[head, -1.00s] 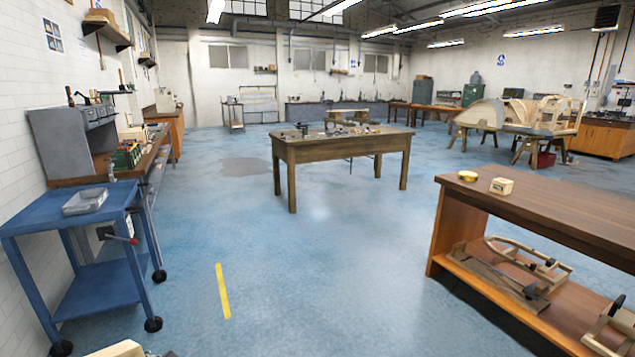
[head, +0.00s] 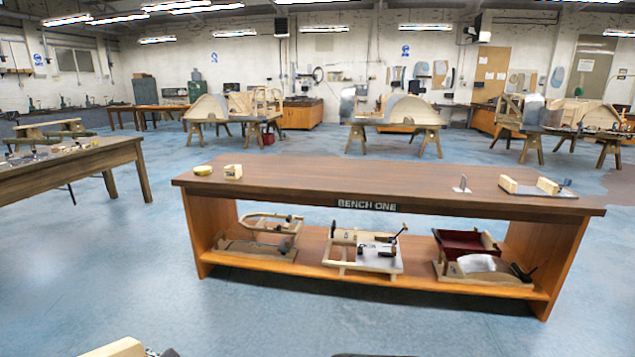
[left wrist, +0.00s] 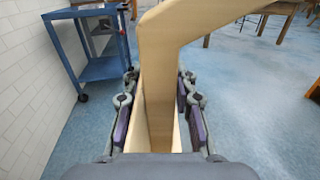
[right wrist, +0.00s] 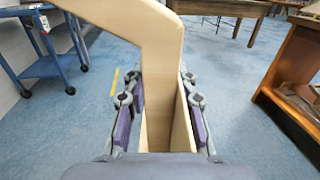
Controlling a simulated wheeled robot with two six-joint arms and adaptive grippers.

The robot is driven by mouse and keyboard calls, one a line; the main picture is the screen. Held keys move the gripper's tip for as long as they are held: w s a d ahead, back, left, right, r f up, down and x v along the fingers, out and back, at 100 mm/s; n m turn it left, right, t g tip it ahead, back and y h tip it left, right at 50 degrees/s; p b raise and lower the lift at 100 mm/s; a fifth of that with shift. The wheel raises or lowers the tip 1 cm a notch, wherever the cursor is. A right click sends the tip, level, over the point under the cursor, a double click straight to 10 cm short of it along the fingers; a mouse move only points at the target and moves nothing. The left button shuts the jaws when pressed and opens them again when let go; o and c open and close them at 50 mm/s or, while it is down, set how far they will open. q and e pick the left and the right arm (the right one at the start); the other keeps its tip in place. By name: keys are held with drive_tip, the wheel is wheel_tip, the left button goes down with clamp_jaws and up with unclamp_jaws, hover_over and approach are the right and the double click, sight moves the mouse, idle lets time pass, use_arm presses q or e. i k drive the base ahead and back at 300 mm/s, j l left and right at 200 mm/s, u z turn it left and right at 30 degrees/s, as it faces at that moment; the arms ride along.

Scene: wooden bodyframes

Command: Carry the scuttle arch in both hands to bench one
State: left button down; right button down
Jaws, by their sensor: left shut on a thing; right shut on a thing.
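The scuttle arch is a pale wooden piece. Its leg (left wrist: 158,85) stands between the fingers of my left gripper (left wrist: 160,108), which is shut on it, and bends right at the top. The right wrist view shows its other leg (right wrist: 157,85) in my right gripper (right wrist: 160,108), also shut on it, bending left. In the head view only a pale corner of the arch (head: 115,348) shows at the bottom edge; the rest is out of frame. Bench one (head: 365,205), a long brown bench with its name on the front edge, stands ahead, apart from the arch.
On bench one's top are a yellow tape roll (head: 202,170), a small cream block (head: 233,172) and a fixture plate (head: 538,188) at right. The top's middle is clear. Its lower shelf (head: 315,255) holds frames and tools. A wooden table (head: 75,160) stands left. Blue floor lies open before the bench.

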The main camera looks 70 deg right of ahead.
sight(351, 181)
drive_tip(key=l+z, duration=0.15)
drive_tip(key=z, duration=2.6)
drive_tip(key=i+j, duration=0.2)
drive_tip(key=i, duration=0.4)
drive_tip(key=i+j, duration=0.15)
drive_tip(key=i, duration=0.4)
drive_tip(key=i+j, duration=0.2)
drive_tip(key=i, duration=0.4)
drive_tip(key=i+j, duration=0.2)
drive_tip(key=i, duration=0.4)
